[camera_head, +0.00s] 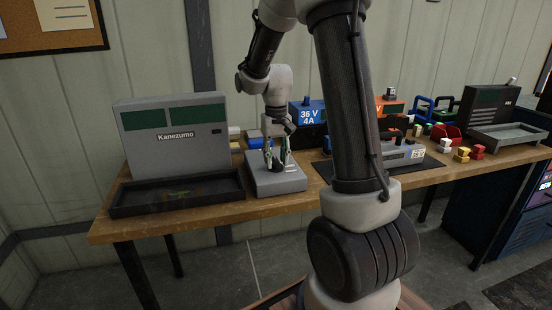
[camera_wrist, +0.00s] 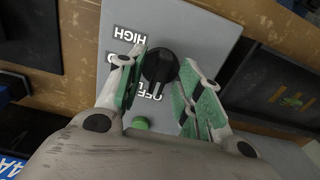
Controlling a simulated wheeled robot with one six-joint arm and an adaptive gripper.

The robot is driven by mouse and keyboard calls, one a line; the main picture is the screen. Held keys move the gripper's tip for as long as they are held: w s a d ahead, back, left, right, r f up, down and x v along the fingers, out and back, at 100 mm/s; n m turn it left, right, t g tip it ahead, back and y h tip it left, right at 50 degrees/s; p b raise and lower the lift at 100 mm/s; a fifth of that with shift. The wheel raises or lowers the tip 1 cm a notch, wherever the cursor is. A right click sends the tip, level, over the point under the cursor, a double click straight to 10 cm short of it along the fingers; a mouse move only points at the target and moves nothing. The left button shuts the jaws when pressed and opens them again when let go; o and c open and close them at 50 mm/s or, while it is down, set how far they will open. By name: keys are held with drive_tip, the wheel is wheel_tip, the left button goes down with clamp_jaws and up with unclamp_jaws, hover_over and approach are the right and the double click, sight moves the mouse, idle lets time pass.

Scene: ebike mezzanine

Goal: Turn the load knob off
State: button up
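The load knob (camera_wrist: 159,64) is black and sits on a grey control box (camera_wrist: 200,28), which stands on the workbench in the head view (camera_head: 277,185). Labels appear upside down in the wrist view: HIGH (camera_wrist: 130,36) at upper left and one that seems to read OFF (camera_wrist: 148,91) below the knob. The knob's narrow end points down in that view, towards this lower label. My gripper (camera_wrist: 164,56) is open, its green-padded fingers on either side of the knob. They are very close to it; contact cannot be told. In the head view my gripper (camera_head: 278,161) is low over the box.
A green button (camera_wrist: 141,123) is on the box near my gripper. A black tray (camera_head: 178,193) and the grey Kanezumo machine (camera_head: 172,150) stand left of the box. A blue 36 V battery (camera_head: 312,111), a dark mat (camera_head: 425,168) and several small parts lie to the right.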

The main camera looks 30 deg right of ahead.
sight(276, 159)
wheel_tip(276, 159, up, 12)
drive_tip(key=shift+f, duration=0.15)
idle(0.6)
drive_tip(key=s+a+r+n+t, duration=0.1)
drive_tip(key=s+a+t, duration=0.1)
drive_tip(key=s, duration=1)
drive_tip(key=s+a+r+n+t, duration=0.1)
drive_tip(key=s+a+n+t, duration=0.1)
drive_tip(key=s, duration=0.9)
drive_tip(key=shift+s+a+r, duration=0.4)
drive_tip(key=shift+a, duration=0.15)
